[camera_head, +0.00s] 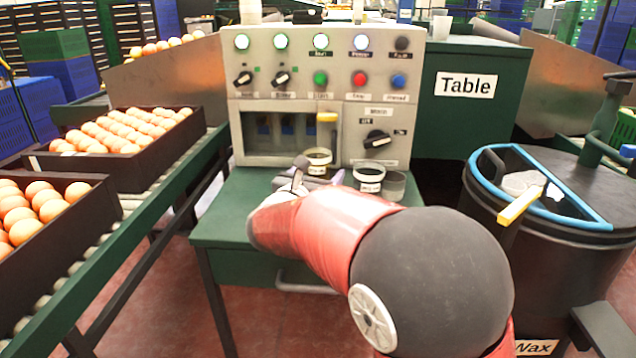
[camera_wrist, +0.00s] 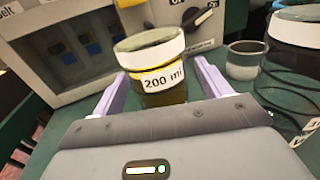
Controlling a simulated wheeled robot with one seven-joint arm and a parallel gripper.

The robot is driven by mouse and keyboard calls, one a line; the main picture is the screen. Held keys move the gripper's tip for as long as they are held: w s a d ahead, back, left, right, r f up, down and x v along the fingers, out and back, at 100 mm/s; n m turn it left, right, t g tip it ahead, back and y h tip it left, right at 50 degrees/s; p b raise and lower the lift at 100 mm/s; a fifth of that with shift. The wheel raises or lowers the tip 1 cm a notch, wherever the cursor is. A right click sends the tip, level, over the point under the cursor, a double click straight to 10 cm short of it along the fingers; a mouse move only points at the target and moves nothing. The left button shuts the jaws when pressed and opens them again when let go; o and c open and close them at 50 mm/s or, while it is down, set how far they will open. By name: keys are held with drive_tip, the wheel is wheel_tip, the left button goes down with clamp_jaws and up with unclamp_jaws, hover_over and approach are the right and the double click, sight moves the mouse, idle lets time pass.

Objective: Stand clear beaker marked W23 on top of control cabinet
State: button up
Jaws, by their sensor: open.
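My gripper (camera_wrist: 155,85) is open, its pale purple fingers on either side of a beaker (camera_wrist: 160,68) marked "200 ml" with yellowish contents; I cannot tell whether they touch it. In the head view that beaker (camera_head: 318,158) stands on the green bench before the control cabinet (camera_head: 326,95), beyond my gripper (camera_head: 318,180). A labelled clear beaker (camera_head: 369,178) stands to its right; in the wrist view a large clear beaker (camera_wrist: 292,70) is at the right edge. Another small beaker (camera_head: 393,187) stands beside it. I cannot read W23 on any of them.
The cabinet front carries lamps, knobs and buttons; its top looks partly clear. A dark drum (camera_head: 545,220) with a blue rim stands at right. A green cabinet with a "Table" sign (camera_head: 466,84) is behind.

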drive_tip(key=shift+x, duration=1.05)
drive_tip(key=c, duration=1.3)
